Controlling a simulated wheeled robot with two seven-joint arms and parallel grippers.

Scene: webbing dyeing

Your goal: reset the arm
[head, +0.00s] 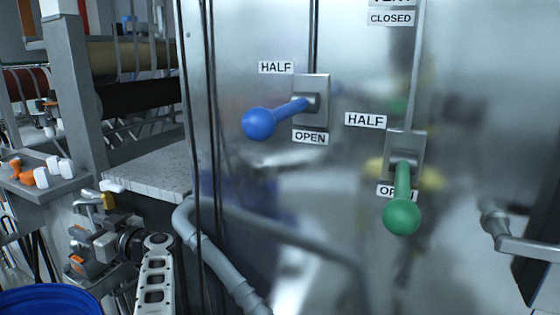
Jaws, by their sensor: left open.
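My left gripper (82,248) is at the lower left, beside my pale slotted arm link. It is open, and I see nothing held between its fingers. It is apart from the two levers on the steel panel. The blue lever (259,123) has a round knob and points left and slightly down from its plate, between the HALF and OPEN labels. The green lever (402,216) points down, and its knob hangs below the partly covered OPEN label. My right gripper is not in view.
A grey pipe (219,263) bends along the panel's lower left, close to my left arm. A pale ledge (150,167) lies above the gripper. A tray (38,184) with orange and white pieces and a blue tub (48,302) are at the left. A grey bar (525,247) is at right.

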